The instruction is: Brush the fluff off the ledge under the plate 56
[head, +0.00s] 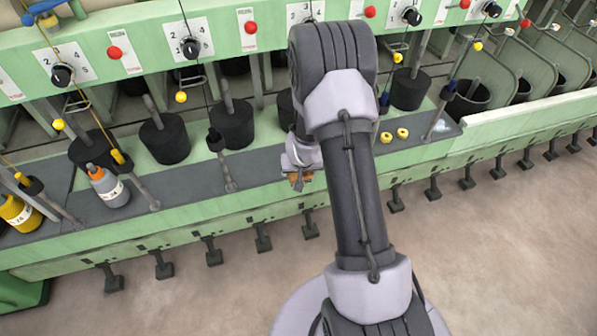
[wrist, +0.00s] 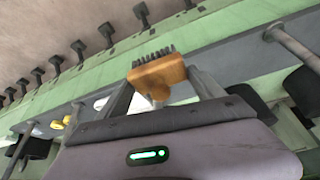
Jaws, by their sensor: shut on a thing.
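My gripper (wrist: 160,88) is shut on a brush with an orange-brown body (wrist: 158,73) and a row of dark bristles. In the head view my gripper (head: 302,165) holds the brush (head: 300,178) near the front edge of the grey ledge (head: 262,176). A white patch (wrist: 101,103), perhaps fluff, shows on the ledge left of the brush in the wrist view; my arm seems to hide it in the head view. A pale patch (head: 440,126) lies on the ledge further right. I cannot read a 56 on any plate.
Two yellow rings (head: 394,135) lie on the ledge right of my arm. A grey bottle with an orange cap (head: 108,187) and a yellow bottle (head: 20,213) stand at left. Black cans (head: 164,138) and slanted rods (head: 226,165) line the ledge. The floor in front is clear.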

